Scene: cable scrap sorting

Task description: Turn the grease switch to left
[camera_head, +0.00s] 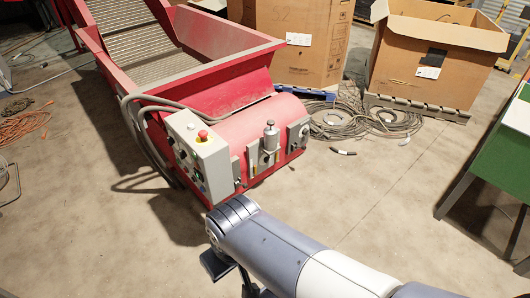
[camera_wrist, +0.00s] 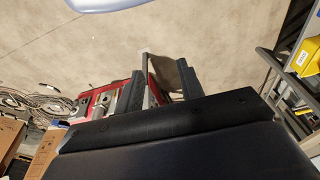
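The red machine (camera_head: 240,120) stands at upper left centre in the head view. Its front carries a grey control box (camera_head: 200,150) with a red stop button, a metal grease unit (camera_head: 270,137) and a small grey box with a dark round knob (camera_head: 298,133). I cannot tell for sure which knob is the grease switch. My gripper's dark end (camera_head: 215,264) is low in front of the machine, apart from it, largely hidden by my arm. In the wrist view my gripper (camera_wrist: 161,78) has its fingers apart with nothing held; part of the red machine (camera_wrist: 104,98) shows behind them.
Cardboard boxes (camera_head: 305,38) (camera_head: 430,60) stand behind the machine. Coiled cables (camera_head: 350,120) lie on the floor to its right, and orange cable (camera_head: 22,125) lies far left. A green table (camera_head: 505,150) stands at right. The floor in front of the machine is clear.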

